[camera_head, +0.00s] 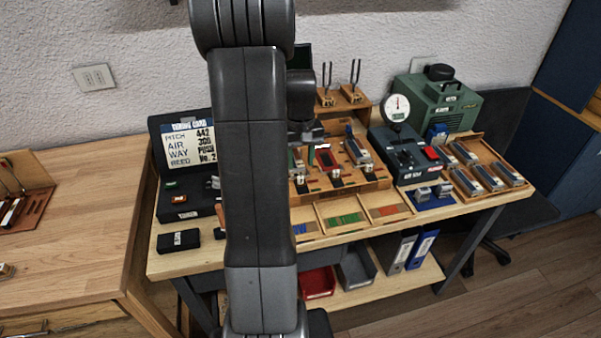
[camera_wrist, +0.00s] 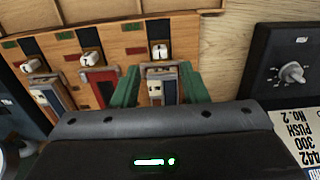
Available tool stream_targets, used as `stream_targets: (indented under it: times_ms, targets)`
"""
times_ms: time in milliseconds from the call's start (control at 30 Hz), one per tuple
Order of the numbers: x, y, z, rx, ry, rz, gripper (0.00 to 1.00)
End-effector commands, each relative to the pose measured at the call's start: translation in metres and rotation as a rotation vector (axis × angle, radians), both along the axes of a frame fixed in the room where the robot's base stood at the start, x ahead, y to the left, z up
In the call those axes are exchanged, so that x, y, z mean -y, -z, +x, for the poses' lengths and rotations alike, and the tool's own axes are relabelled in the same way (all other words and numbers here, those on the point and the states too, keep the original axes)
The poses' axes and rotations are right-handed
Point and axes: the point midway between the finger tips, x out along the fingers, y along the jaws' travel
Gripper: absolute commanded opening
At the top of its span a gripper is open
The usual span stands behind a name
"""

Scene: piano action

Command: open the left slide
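A wooden board (camera_head: 345,188) on the bench carries three slots in a row, each with a small pale-knobbed piece in a black track. In the wrist view left and right look swapped, so the left slide (camera_wrist: 160,52) appears as the rightmost piece. Contact with the slide cannot be told. The middle slide (camera_wrist: 91,59) and the right slide (camera_wrist: 30,66) stand beside it. My arm hides part of the board in the head view.
A black case with a lettered card (camera_head: 190,146) stands left of the board; its knob box (camera_wrist: 290,75) is close to the gripper in the wrist view. A dark grey device (camera_head: 405,155) is at the right. Shallow wooden trays (camera_head: 345,228) lie in front.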

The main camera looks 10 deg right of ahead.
Motion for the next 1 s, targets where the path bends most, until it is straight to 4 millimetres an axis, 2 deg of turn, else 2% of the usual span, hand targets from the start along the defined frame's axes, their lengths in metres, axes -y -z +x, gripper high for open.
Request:
stream_targets:
  times_ms: [100,300,467,700,733,933,1000]
  targets:
    - [0.000,0.024,-0.001,-0.004,0.000,0.001,0.40]
    - [0.000,0.050,0.000,-0.001,0.000,0.000,0.40]
    - [0.000,0.058,0.000,0.000,0.000,0.000,0.40]
    - [0.000,0.059,0.000,0.001,0.000,0.000,0.40]
    - [0.000,0.059,0.000,0.001,0.000,0.000,0.38]
    - [0.000,0.059,0.000,0.001,0.000,0.000,0.00]
    - [0.000,0.059,0.000,0.001,0.000,0.000,0.00]
